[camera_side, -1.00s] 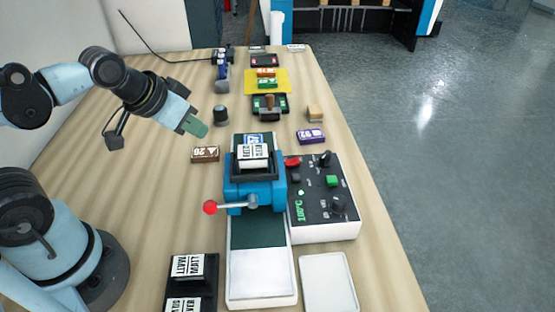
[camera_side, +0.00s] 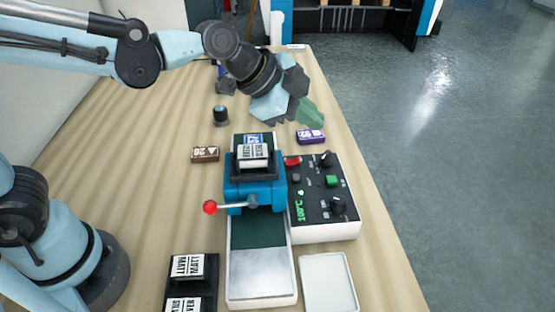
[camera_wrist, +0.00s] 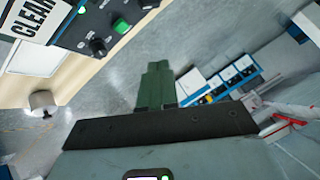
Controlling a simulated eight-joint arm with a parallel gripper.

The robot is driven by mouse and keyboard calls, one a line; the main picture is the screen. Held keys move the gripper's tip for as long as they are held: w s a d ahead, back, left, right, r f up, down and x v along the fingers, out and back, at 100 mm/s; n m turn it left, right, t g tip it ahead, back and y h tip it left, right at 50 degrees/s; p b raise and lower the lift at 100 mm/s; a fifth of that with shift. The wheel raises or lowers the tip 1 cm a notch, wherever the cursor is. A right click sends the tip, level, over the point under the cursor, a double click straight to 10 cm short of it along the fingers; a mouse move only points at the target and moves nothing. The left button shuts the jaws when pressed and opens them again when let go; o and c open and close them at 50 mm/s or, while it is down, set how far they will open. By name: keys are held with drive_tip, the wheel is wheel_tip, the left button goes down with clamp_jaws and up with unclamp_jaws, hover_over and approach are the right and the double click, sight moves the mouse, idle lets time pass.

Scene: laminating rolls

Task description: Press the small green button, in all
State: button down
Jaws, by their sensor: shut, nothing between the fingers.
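The small green button (camera_side: 332,181) is on the black top of the control box (camera_side: 322,208), right of the blue laminating press. It also shows in the wrist view (camera_wrist: 121,26) near the top, beside a black knob. My gripper (camera_side: 311,112), with green fingers, is shut and empty.
The blue press (camera_side: 255,192) with a red-tipped lever (camera_side: 210,207) stands left of the control box. A red button (camera_side: 292,161), black knobs (camera_side: 338,205) and a green readout share the box top. A purple block (camera_side: 310,136) lies behind it. A white tray (camera_side: 328,283) lies in front.

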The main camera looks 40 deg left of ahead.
sight(327, 180)
drive_tip(key=d+m, duration=0.1)
drive_tip(key=d, duration=0.1)
drive_tip(key=w+d+m+h, duration=0.1)
drive_tip(key=d, duration=0.1)
drive_tip(key=shift+w+d+f+m, duration=0.2)
drive_tip(key=shift+d+m, duration=0.1)
drive_tip(key=shift+m, duration=0.1)
drive_tip(key=shift+f, duration=4.35)
drive_tip(key=shift+f, duration=0.15)
drive_tip(key=shift+f, duration=0.25)
